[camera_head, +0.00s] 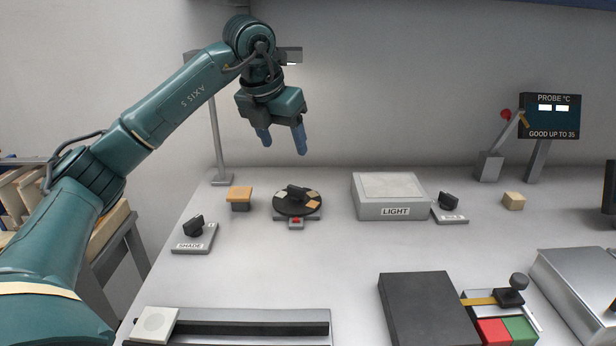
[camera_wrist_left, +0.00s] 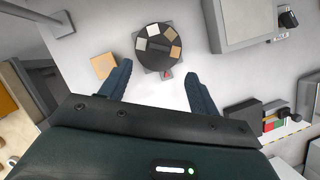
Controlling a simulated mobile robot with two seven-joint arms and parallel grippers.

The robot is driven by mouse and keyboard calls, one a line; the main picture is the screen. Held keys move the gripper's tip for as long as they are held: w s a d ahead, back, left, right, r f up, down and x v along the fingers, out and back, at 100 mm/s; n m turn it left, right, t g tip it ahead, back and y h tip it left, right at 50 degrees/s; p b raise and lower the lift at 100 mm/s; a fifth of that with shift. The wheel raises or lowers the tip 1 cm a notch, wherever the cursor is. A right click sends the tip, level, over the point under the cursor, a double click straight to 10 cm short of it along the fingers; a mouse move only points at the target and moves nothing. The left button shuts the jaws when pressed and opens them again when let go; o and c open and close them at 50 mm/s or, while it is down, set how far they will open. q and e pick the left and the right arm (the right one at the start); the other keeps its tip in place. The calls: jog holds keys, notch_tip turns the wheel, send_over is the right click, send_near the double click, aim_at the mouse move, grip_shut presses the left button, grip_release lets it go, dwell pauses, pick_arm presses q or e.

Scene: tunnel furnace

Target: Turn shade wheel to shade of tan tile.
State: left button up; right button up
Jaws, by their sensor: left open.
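The shade wheel (camera_head: 293,209) is a dark disc with a black grip across its top. It carries several patches from pale to orange-tan, seen from above in the left wrist view (camera_wrist_left: 157,57). A red mark (camera_head: 296,219) sits at its front edge, with bare dark disc beside it. The tan tile (camera_head: 240,193) lies on a small dark stand left of the wheel; it also shows in the left wrist view (camera_wrist_left: 103,66). My right gripper is out of view.
A thin lamp post (camera_head: 217,140) rises behind the tile.

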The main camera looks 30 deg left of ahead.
aim_at(297, 187)
pick_arm(q)
jog(key=b+x, duration=0.1)
jog(key=x, duration=1.1)
jog(key=shift+f, duration=0.35)
jog(key=shift+c, duration=0.4)
jog(key=c, duration=0.9)
